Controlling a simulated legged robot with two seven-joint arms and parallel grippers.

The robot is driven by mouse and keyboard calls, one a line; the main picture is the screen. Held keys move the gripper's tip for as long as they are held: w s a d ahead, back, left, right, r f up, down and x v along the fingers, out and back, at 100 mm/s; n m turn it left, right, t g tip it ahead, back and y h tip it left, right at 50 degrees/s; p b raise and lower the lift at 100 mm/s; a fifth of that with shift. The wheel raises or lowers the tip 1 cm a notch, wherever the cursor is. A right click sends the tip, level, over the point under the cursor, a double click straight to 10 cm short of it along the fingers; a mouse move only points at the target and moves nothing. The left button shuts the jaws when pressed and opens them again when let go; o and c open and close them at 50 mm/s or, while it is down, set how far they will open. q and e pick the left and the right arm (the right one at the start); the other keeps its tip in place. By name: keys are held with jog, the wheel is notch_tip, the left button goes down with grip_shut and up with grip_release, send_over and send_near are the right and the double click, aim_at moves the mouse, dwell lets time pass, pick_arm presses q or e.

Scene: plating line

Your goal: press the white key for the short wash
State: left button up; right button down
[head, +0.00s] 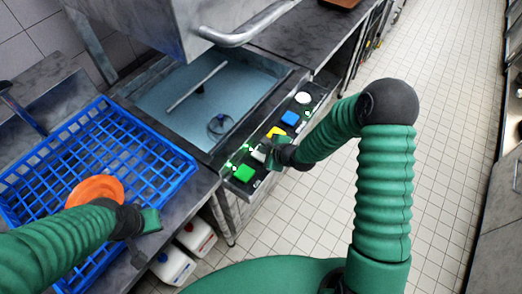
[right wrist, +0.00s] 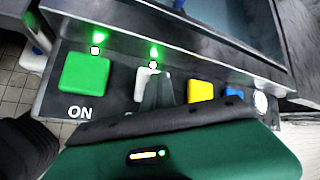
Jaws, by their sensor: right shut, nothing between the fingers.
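The white key (head: 259,154) sits on the dark key panel between the green key (head: 243,173) and the yellow key (head: 276,132). In the right wrist view the white key (right wrist: 141,84) is partly hidden behind my fingertip. My right gripper (head: 268,150) is shut and empty, with its tip at the white key; in the right wrist view the tip (right wrist: 158,92) overlaps the key's right part. I cannot tell whether it touches. Green lamps (right wrist: 154,52) glow above the green and white keys. My left gripper (head: 148,221) is by the blue rack; its jaw opening is unclear.
A blue key (head: 290,118) and a round white knob (head: 303,98) continue along the panel. A blue rack (head: 150,150) holding an orange plate (head: 95,190) stands at left. The washer hood with its bar handle (head: 250,30) is above the basin. White containers (head: 172,265) stand below.

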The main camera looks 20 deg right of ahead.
jog(key=shift+r+p, duration=0.35)
jog(key=shift+r, duration=0.2)
jog(key=shift+r, duration=0.1)
notch_tip(320, 180, up, 5)
jog(key=p, duration=0.5)
dwell(0.4)
